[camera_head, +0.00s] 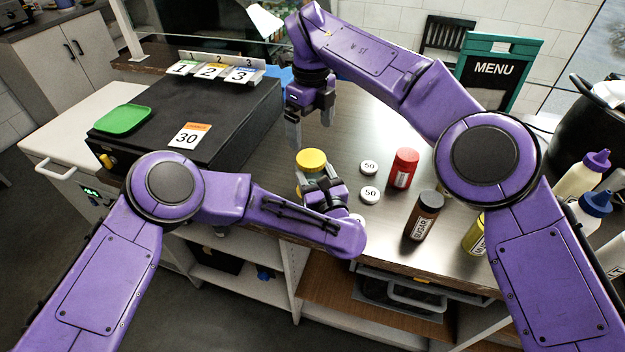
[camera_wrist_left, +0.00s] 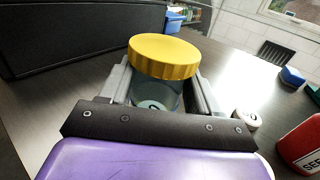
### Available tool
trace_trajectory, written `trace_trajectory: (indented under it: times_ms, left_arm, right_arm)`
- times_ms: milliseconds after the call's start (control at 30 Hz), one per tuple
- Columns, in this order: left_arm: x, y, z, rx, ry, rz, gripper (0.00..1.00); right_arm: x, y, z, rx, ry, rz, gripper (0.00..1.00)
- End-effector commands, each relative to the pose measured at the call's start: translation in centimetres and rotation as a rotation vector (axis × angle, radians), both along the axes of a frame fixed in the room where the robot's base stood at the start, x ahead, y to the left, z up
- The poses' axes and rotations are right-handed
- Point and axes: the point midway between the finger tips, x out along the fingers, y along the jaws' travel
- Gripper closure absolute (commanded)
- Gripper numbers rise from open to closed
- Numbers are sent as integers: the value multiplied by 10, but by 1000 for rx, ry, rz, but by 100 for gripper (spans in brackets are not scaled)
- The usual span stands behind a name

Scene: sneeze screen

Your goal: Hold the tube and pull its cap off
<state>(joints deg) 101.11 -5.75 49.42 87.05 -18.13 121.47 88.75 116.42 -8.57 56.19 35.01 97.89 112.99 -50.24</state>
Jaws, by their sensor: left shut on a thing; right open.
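The tube's yellow cap (camera_head: 311,160) sits on top of the clear tube. In the left wrist view the cap (camera_wrist_left: 164,57) is upright above the tube body (camera_wrist_left: 158,92). My left gripper (camera_head: 322,186) is shut around the tube body below the cap, with one finger on each side. My right gripper (camera_head: 311,122) is open and empty, pointing down, above and a little behind the cap. It is apart from the cap. The tube's lower part is hidden behind my left gripper in the head view.
Right of the tube are two white discs marked 50 (camera_head: 369,167), a red container (camera_head: 403,168) and a brown sugar bottle (camera_head: 424,215). A black box (camera_head: 225,115) with a green tray (camera_head: 123,119) stands left. Bare counter (camera_head: 375,125) lies behind the discs.

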Motion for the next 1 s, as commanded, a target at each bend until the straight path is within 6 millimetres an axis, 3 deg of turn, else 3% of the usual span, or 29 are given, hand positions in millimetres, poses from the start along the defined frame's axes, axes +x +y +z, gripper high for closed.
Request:
trace_trajectory:
  times_ms: [200, 300, 467, 800, 1000]
  left_arm:
    - [-1, 1, -5, 0, 9, 2, 93]
    - [-2, 1, -5, 0, 9, 2, 93]
    - [-2, 0, -6, 1, 11, 1, 93]
    - [-2, 1, -6, 1, 12, 3, 93]
    - [-2, 1, -7, 2, 13, 3, 93]
  right_arm:
    - [-3, -13, 36, 83, -57, 158, 0]
    - [-5, -14, 37, 99, -69, 196, 0]
    - [-4, -10, 10, 100, -65, 198, 0]
    - [1, -3, -61, 99, -67, 195, 0]
    - [2, -1, -77, 98, -69, 194, 0]
